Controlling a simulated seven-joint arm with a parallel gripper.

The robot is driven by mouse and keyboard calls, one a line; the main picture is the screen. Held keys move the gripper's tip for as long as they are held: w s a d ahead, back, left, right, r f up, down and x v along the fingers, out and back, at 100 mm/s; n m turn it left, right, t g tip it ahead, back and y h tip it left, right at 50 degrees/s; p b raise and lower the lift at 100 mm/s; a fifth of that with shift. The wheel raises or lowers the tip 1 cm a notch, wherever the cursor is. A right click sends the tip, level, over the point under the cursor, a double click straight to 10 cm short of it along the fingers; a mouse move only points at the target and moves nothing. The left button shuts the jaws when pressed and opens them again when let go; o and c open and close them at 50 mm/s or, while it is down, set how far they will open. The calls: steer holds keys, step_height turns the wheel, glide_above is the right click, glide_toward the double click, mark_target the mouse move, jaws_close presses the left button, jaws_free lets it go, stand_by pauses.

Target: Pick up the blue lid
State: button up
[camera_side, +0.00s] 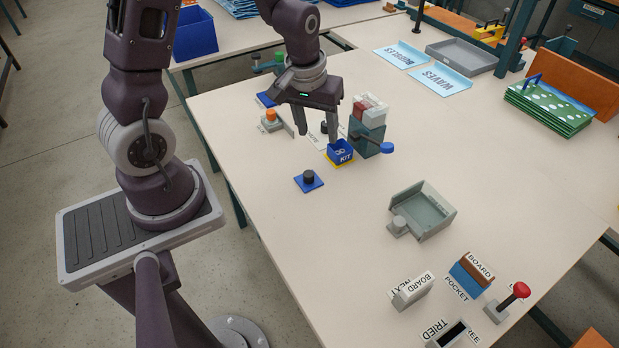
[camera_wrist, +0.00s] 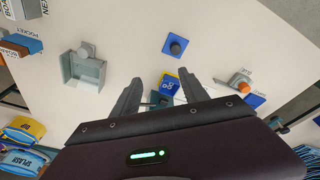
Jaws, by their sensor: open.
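A flat blue square with a dark round knob, which looks like the blue lid (camera_side: 309,182), lies on the table left of and nearer than a small blue box marked KIT (camera_side: 342,154). The lid also shows in the wrist view (camera_wrist: 175,46), past my fingertips and apart from them. My gripper (camera_side: 318,137) is open and empty, pointing down above the table just behind the KIT box. In the wrist view my gripper (camera_wrist: 159,80) has the KIT box (camera_wrist: 169,84) showing between and beyond its fingers. Nothing covers the lid.
A teal block with a red and white top (camera_side: 369,125) stands right of the KIT box. A device with an orange knob (camera_side: 271,119) and a blue plate (camera_side: 266,99) lie behind left. A grey open tray (camera_side: 432,214) stands to the right. The table around the lid is clear.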

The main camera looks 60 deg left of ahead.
steer(key=n+g, duration=0.1)
steer(key=n, duration=0.1)
glide_above(309, 173)
steer(key=s+d, duration=0.1)
step_height(309, 173, down, 10)
steer(key=f, duration=0.6)
steer(key=shift+w+a+f, duration=0.35)
steer(key=shift+a+f, duration=0.05)
jaws_close()
